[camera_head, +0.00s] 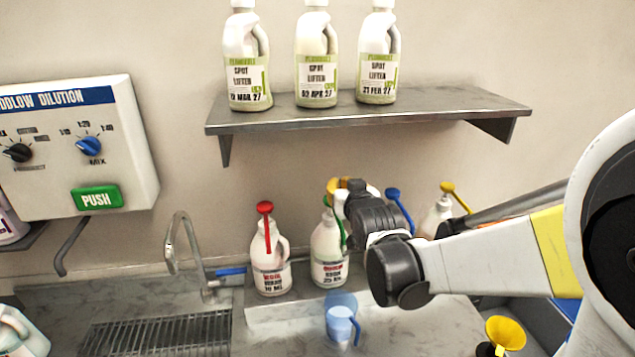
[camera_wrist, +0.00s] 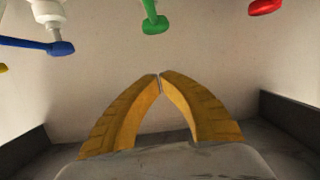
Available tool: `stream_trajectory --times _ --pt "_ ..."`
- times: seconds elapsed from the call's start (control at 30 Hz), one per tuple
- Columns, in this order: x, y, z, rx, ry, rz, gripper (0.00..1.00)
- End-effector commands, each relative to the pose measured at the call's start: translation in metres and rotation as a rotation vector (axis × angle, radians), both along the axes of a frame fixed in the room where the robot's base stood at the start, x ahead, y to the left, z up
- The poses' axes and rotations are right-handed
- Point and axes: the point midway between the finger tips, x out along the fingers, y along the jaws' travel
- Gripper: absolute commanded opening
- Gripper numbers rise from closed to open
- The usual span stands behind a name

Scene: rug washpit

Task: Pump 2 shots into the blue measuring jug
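The blue measuring jug (camera_head: 340,305) is translucent and stands upright at the front of the counter, its handle to the right. Behind it is a white bottle with a green pump (camera_head: 328,262). To its left is a white bottle with a red pump (camera_head: 268,262). A blue pump head (camera_head: 400,205) and a yellow-pump bottle (camera_head: 437,215) are to the right, partly behind my arm. My gripper (camera_head: 345,186) is up near the green pump's top. In the wrist view its yellow fingers (camera_wrist: 160,76) meet at the tips with nothing between them. The green (camera_wrist: 154,20), red (camera_wrist: 265,5) and blue (camera_wrist: 40,45) pump heads show there.
Several white bottles (camera_head: 375,65) stand on a wall shelf (camera_head: 440,108) above. A tap (camera_head: 190,255) and drain grating (camera_head: 160,333) are left of the jug. A dilution box (camera_head: 75,150) hangs on the left wall. A yellow funnel (camera_head: 505,333) is at lower right.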

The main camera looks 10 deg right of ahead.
Motion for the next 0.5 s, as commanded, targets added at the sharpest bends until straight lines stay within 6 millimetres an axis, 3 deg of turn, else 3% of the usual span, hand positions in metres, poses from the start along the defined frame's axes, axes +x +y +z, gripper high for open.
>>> stream_trajectory --times 0.23,0.5 --pt "0.052 0.0 -0.013 0.0 0.0 0.0 0.0" --pt "0.052 0.0 -0.048 0.0 0.0 0.0 0.0"
